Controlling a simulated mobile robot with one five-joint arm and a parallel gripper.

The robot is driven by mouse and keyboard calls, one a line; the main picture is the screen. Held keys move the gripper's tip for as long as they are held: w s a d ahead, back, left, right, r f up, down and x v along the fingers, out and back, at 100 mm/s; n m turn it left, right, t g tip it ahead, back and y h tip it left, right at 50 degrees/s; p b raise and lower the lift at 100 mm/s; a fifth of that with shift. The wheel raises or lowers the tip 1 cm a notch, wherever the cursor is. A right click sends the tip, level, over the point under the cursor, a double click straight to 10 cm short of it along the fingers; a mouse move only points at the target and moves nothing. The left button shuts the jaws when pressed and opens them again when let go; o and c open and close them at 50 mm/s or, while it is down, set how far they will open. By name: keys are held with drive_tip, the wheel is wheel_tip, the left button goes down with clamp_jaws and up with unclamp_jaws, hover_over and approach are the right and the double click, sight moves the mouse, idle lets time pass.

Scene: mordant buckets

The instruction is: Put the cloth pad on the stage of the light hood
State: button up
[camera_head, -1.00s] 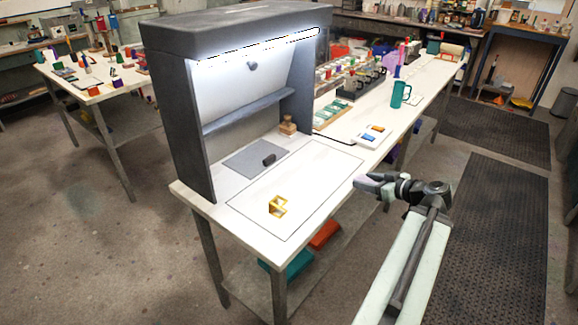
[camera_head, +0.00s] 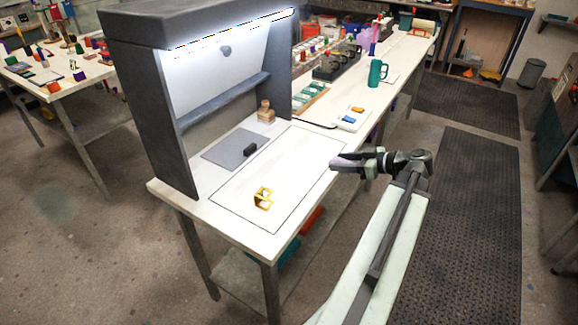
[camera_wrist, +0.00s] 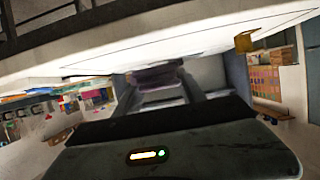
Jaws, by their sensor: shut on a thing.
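The light hood (camera_head: 128,100) stands at the near end of the long bench, its lamp strip lit. Its stage, a flat grey square (camera_head: 222,152), lies on the bench in front of it, with a small dark block (camera_head: 250,149) at its right side. My gripper (camera_head: 342,163) is over the bench's right edge, to the right of the stage and apart from it. It is shut on a thin pale-purple piece, likely the cloth pad (camera_head: 340,166). The wrist view shows this purplish piece (camera_wrist: 155,75) between the fingers, partly hidden.
A yellow angular frame (camera_head: 263,198) sits inside the outlined bench area, between stage and front edge. A wooden stamp-like piece (camera_head: 266,112) stands behind the stage. A white tray with blue and orange pieces (camera_head: 351,118) and a teal mug (camera_head: 376,73) are further back.

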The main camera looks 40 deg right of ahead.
sight(335, 156)
drive_tip(key=w, duration=0.4)
drive_tip(key=w+a+f+b, duration=0.1)
drive_tip(key=w, duration=0.4)
drive_tip(key=w+a, duration=0.1)
drive_tip(key=w, duration=0.4)
drive_tip(key=shift+w+a+f, duration=0.1)
drive_tip(key=shift+a+f, duration=0.15)
drive_tip(key=f+b, duration=0.2)
drive_tip(key=w+f+b, duration=0.1)
drive_tip(key=f+b, duration=0.1)
drive_tip(key=shift+a, duration=0.1)
drive_tip(key=shift+r, duration=0.25)
drive_tip(key=shift+f, duration=0.25)
drive_tip(key=o, duration=1.3)
drive_tip(key=shift+r, duration=0.1)
drive_tip(key=shift+s+r, duration=0.1)
drive_tip(key=shift+r, duration=0.2)
drive_tip(key=p+v, duration=0.4)
drive_tip(key=v, duration=0.6)
drive_tip(key=shift+s+r+p, duration=0.2)
drive_tip(key=shift+s+p, duration=0.1)
drive_tip(key=shift+s+d, duration=0.25)
drive_tip(key=shift+s, duration=0.2)
